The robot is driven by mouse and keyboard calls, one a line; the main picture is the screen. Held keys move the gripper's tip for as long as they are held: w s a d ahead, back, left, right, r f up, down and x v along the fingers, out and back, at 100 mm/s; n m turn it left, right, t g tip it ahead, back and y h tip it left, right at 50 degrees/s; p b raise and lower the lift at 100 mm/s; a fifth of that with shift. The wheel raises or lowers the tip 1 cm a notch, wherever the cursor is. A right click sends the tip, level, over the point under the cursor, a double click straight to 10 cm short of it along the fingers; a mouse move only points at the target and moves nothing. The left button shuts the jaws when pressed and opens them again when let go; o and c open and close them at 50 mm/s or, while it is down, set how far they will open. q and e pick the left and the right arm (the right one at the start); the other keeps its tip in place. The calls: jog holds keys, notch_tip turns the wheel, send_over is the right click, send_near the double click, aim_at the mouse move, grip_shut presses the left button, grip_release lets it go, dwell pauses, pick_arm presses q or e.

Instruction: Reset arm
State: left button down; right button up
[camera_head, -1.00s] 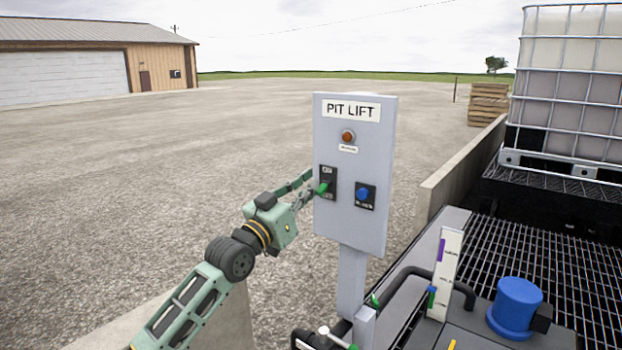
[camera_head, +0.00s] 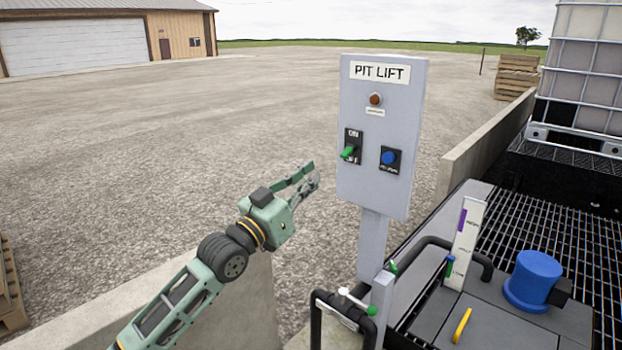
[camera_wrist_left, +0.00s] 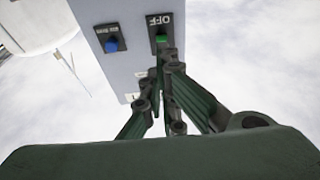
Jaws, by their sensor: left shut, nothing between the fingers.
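My left gripper (camera_head: 311,180) is shut and empty, to the left of the grey PIT LIFT panel (camera_head: 358,190) and apart from it in the head view. The panel has a green-handled switch (camera_head: 348,151), a blue knob (camera_head: 389,158) and a dark red lamp (camera_head: 376,99). In the left wrist view my left gripper's fingers (camera_wrist_left: 168,62) meet in front of the panel (camera_wrist_left: 130,68); the green switch handle (camera_wrist_left: 161,38) shows just beyond them, beside the word OFF, and the blue knob (camera_wrist_left: 111,45) is to its left. My right gripper is not in view.
A blue cap (camera_head: 532,281) and a white gauge strip (camera_head: 467,243) stand at the right by a black grating (camera_head: 560,245). A low concrete wall (camera_head: 250,310) runs beneath my left arm. Open gravel lies behind.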

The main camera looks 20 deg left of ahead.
pick_arm(q)
jog(key=a+f+n+g+y, duration=0.1)
jog(key=a+f+g+y, duration=0.15)
jog(key=f, duration=1.15)
jog(key=a+f+n+g+y, duration=0.2)
jog(key=a+f+y, duration=0.1)
jog(key=f, duration=1.1)
jog(key=s+f+g, duration=0.2)
jog(key=s+f, duration=0.4)
jog(key=f, duration=0.5)
jog(key=s+f+g+y, duration=0.1)
jog(key=s+f+g, duration=0.1)
jog(key=s+f, duration=0.65)
jog(key=s+f+g, duration=0.2)
jog(key=s+f, duration=0.2)
jog(key=f, duration=1)
jog(key=s+d+f+g, duration=0.2)
jog(key=s+f, duration=0.4)
jog(key=s, duration=0.8)
jog(key=s+d+f+m+g, duration=0.1)
jog(key=s+d+f+g, duration=0.2)
jog(key=s, duration=1.1)
jog(key=s+d+f+g+p, duration=0.1)
jog(key=s+d+f+g, duration=0.2)
jog(key=s+f, duration=0.7)
jog(key=s, duration=0.3)
jog(key=shift+s+y, duration=0.35)
jog(key=shift+s, duration=0.05)
